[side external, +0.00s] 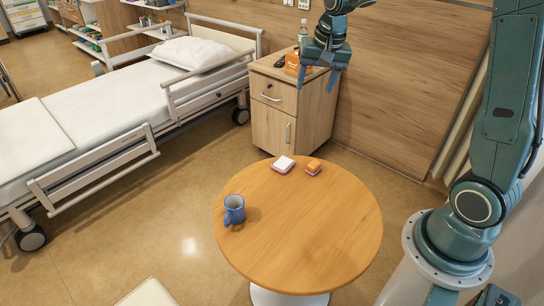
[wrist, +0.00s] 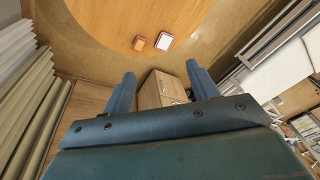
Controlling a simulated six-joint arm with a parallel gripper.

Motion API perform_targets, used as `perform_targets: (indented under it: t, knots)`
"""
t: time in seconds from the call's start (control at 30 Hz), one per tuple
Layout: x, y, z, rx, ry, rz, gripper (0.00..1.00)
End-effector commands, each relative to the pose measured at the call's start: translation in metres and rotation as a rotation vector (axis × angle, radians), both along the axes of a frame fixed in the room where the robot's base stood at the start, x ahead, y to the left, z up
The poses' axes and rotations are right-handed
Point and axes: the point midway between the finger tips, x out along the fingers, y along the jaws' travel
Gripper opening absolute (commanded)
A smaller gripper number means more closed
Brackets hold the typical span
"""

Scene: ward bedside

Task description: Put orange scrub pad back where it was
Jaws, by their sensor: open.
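The orange scrub pad (side external: 314,167) is a small block lying on the round wooden table (side external: 300,235), near its back edge. It also shows in the wrist view (wrist: 138,43). Beside it, a little apart, lies a white-topped pad with a reddish edge (side external: 284,164), also visible in the wrist view (wrist: 163,41). My gripper (side external: 318,78) is open and empty, high above the bedside cabinet and well away from the pad. In the wrist view its two fingers (wrist: 160,73) stand wide apart, with only the cabinet and floor seen between them.
A blue mug (side external: 234,209) stands at the table's left. The bedside cabinet (side external: 273,92) holds a bottle (side external: 303,42), a dark small object (side external: 279,63) and an orange item (side external: 292,66) partly hidden by my gripper. A bed (side external: 110,105) is at left. The table's middle and front are clear.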

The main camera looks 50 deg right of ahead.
Motion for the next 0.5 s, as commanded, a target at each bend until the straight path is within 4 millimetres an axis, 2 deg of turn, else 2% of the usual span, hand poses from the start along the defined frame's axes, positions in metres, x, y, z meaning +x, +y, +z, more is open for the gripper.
perform_targets:
  t: [0.03, 0.2, 0.5]
  knots:
    - [-0.010, 0.008, 0.011, -0.009, -0.014, 0.035, 0.59]
    - [-0.043, 0.033, 0.037, -0.039, -0.045, 0.154, 0.59]
    - [-0.106, 0.069, 0.067, -0.098, -0.103, 0.365, 0.59]
